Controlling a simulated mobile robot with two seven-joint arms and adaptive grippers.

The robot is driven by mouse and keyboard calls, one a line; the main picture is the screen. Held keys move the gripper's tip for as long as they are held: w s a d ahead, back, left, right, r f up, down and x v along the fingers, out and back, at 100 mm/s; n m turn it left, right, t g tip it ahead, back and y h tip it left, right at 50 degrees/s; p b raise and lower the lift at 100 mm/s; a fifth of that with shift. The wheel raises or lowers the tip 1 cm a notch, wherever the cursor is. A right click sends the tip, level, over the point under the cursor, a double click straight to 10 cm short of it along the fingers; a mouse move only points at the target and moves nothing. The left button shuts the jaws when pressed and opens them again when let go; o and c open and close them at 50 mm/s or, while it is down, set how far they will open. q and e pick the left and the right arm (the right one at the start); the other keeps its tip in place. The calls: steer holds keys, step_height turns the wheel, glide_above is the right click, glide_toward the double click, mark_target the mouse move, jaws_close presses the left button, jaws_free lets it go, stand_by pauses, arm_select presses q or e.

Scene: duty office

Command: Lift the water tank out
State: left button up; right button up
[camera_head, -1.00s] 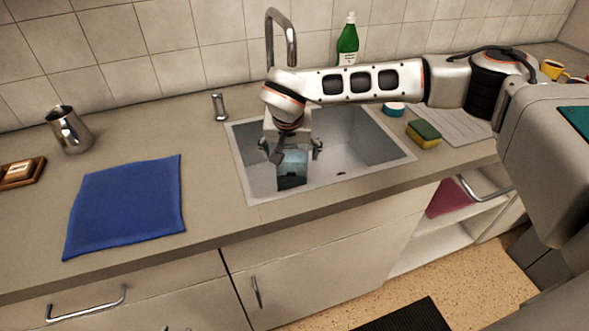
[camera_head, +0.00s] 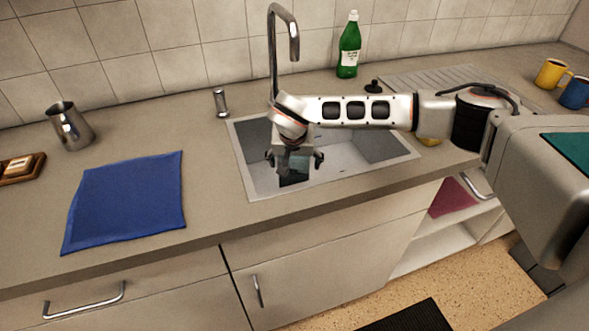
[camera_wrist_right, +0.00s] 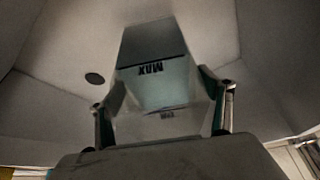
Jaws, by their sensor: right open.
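The water tank (camera_head: 294,179) stands in the sink (camera_head: 345,172). In the head view only its dark lower part shows below my right gripper (camera_head: 293,160). In the right wrist view the tank (camera_wrist_right: 158,85) is a see-through box with a MAX mark, dark at its far end. My right gripper (camera_wrist_right: 165,98) is open, with one finger on each side of the tank's near end. I cannot tell whether the fingers touch it. My left gripper is out of view.
The tap (camera_head: 275,50) rises behind the sink, close to my right arm. A green bottle (camera_head: 348,50) stands behind. A blue cloth (camera_head: 125,203) and a steel jug (camera_head: 70,127) are on the left counter. Yellow (camera_head: 550,73) and blue (camera_head: 574,93) mugs stand far right.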

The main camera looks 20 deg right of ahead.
steer(key=c, duration=1.7)
steer(key=shift+w+r, duration=0.1)
steer(key=shift+r, duration=0.1)
steer(key=shift+c, duration=1.4)
